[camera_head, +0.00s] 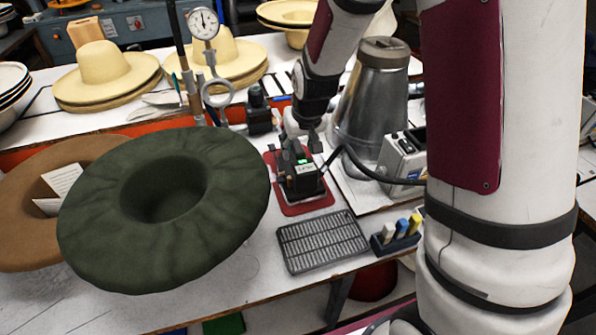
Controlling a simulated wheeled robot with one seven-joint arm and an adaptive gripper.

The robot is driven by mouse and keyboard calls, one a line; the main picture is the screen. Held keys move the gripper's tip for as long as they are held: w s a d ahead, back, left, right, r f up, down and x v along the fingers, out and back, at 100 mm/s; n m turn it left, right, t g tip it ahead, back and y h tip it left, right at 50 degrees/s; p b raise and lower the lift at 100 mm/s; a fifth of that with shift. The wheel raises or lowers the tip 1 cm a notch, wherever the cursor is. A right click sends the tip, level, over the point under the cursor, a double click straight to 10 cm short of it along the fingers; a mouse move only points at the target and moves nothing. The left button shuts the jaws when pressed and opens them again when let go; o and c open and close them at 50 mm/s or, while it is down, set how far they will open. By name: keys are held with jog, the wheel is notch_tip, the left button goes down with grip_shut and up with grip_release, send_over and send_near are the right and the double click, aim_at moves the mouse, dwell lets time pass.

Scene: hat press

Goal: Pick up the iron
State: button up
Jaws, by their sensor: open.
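The iron (305,187) appears as a small dark body on a red mat (313,208), left of the silver metal cone. My arm comes down from the top, and my gripper (297,160) is right at the iron, overlapping it in the picture. A small green light shows where the two dark shapes meet. My gripper is open. The fingertips and the iron's handle are hard to tell apart, so I cannot tell whether they touch. A dark cable runs from this spot to a grey control box (401,157) on the right.
A large green felt hat (230,215) lies close on the left, partly over a brown one (30,240). A metal grate (322,243) and a holder with coloured sticks (396,236) lie in front. The cone (375,105) and a gauge (203,23) stand behind.

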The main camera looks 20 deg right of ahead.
jog(key=shift+x, duration=1.45)
jog(key=shift+d, duration=0.1)
jog(key=shift+c, duration=0.2)
grip_shut()
jog(key=shift+w+r, duration=0.1)
jog(key=shift+r, duration=0.05)
